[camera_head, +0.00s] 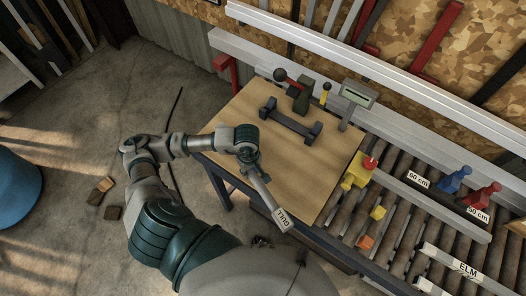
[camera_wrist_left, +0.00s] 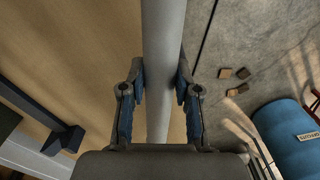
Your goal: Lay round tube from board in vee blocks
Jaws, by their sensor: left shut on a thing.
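A grey round tube (camera_head: 265,193) with a white end label reading GULL hangs out over the front part of the wooden table top (camera_head: 325,165). My left gripper (camera_head: 249,163) is shut on it. In the left wrist view the tube (camera_wrist_left: 163,60) runs lengthwise between the blue-padded fingers of the left gripper (camera_wrist_left: 160,88). Two dark vee blocks joined by a bar (camera_head: 290,121) stand toward the back of the table. No tube lies in them. Part of them also shows at the left of the left wrist view (camera_wrist_left: 65,138). I cannot make out my right gripper.
A roller conveyor (camera_head: 420,215) with yellow, blue and red pieces lies to the right. Small brown blocks (camera_head: 103,190) and a blue drum (camera_head: 18,190) are on the floor.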

